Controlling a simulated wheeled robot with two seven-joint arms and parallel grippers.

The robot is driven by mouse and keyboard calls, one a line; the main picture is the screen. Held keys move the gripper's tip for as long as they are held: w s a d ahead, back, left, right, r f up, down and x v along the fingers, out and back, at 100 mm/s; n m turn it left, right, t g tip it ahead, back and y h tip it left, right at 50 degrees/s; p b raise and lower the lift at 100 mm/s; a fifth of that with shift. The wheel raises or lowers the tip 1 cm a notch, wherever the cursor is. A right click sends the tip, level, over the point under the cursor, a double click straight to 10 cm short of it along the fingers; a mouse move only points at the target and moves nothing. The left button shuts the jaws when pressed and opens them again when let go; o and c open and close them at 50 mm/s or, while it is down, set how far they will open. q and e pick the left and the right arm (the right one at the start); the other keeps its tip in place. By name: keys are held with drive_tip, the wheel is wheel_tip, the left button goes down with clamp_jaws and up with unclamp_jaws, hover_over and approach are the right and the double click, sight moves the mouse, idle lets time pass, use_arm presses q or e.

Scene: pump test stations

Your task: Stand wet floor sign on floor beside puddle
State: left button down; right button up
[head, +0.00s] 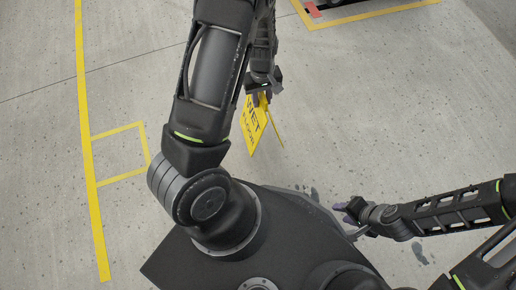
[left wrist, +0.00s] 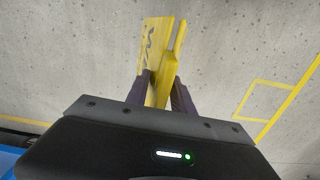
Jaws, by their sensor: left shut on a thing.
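The yellow wet floor sign (head: 254,125) hangs from my left gripper (head: 262,92) in the head view, with its lettering and two panels slightly apart. In the left wrist view the sign (left wrist: 156,50) is between the fingers of my left gripper (left wrist: 162,92), which is shut on it near its top. I cannot tell if its lower edge touches the floor. Dark wet spots of a puddle (head: 419,252) show on the floor near my base; part of it is hidden by my base and right arm. My right gripper (head: 348,212) is low over the floor by these spots; its fingers are too small to read.
A yellow floor line (head: 86,130) runs down the left, with a small yellow marked square (head: 119,127) beside it. Another yellow marked area (head: 345,20) with a red item (head: 313,10) is at the top.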

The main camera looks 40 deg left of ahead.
sight(254, 121)
use_arm(q)
drive_tip(key=shift+s+a+f+n, duration=0.15)
drive_tip(key=shift+s+f, duration=0.1)
drive_tip(key=shift+s, duration=0.15)
drive_tip(key=shift+s+f+n, duration=0.15)
drive_tip(key=shift+s+f, duration=0.1)
drive_tip(key=shift+s, duration=0.15)
wheel_tip(254, 121, down, 6)
drive_tip(key=b, duration=0.2)
drive_tip(key=shift+b, duration=0.4)
drive_tip(key=shift+f, duration=0.1)
wheel_tip(254, 121, down, 4)
drive_tip(key=shift+r+b, duration=0.1)
drive_tip(key=shift+b, duration=0.75)
